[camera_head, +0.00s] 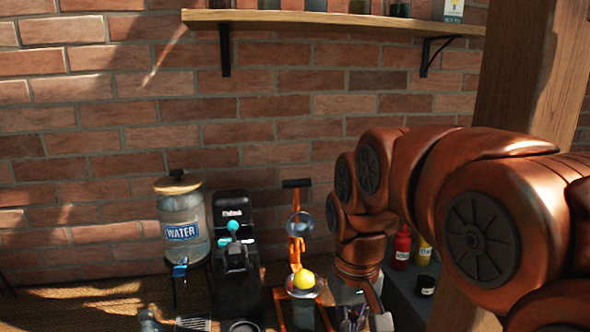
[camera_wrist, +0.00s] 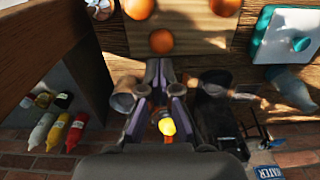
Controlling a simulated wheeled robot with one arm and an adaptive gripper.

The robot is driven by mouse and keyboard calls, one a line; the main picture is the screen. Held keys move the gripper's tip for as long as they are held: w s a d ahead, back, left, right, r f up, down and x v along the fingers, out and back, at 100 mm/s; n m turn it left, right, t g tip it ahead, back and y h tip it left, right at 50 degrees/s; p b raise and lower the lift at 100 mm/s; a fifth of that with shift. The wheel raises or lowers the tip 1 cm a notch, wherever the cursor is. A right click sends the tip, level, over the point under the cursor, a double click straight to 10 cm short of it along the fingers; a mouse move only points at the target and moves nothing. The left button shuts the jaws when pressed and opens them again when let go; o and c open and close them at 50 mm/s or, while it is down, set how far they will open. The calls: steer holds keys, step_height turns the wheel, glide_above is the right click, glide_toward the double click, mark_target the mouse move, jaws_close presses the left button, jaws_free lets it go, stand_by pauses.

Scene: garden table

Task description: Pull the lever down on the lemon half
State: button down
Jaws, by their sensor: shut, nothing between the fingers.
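The orange juicer press (camera_head: 297,255) stands against the wall in the head view. Its lever (camera_head: 296,183) has a black bar handle and stands raised. The yellow lemon half (camera_head: 303,281) sits low on the press, below the raised pressing part (camera_head: 299,225). It also shows in the wrist view (camera_wrist: 167,127), close to my fingers. My gripper (camera_wrist: 164,66) is shut and empty. In the head view, my gripper (camera_head: 376,308) points down to the right of the press, partly cut off by the bottom edge. The lever handle cannot be clearly made out in the wrist view.
A water dispenser (camera_head: 182,220) and a black coffee machine (camera_head: 235,255) stand left of the press. Sauce bottles (camera_head: 402,248) stand right, behind my arm.

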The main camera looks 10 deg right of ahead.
steer(key=w+r+t+p, duration=0.2)
steer(key=w+r, duration=0.6)
steer(key=w, duration=0.3)
steer(key=w+r+t+p, duration=0.1)
steer(key=w+r+t, duration=0.1)
steer(key=w+r, duration=0.8)
steer(key=w+r+t+p, duration=0.2)
steer(key=w+r, duration=0.4)
steer(key=w, duration=0.7)
steer(key=s+f+b+x, duration=0.1)
steer(key=b+x, duration=0.3)
steer(key=x, duration=0.5)
steer(key=shift+s+a+f+b, duration=0.3)
steer(key=shift+a+f+b, duration=0.05)
steer(key=shift+s, duration=0.15)
steer(key=shift+s+f, duration=0.15)
steer(key=shift+s, duration=0.45)
steer(key=shift+s, duration=0.1)
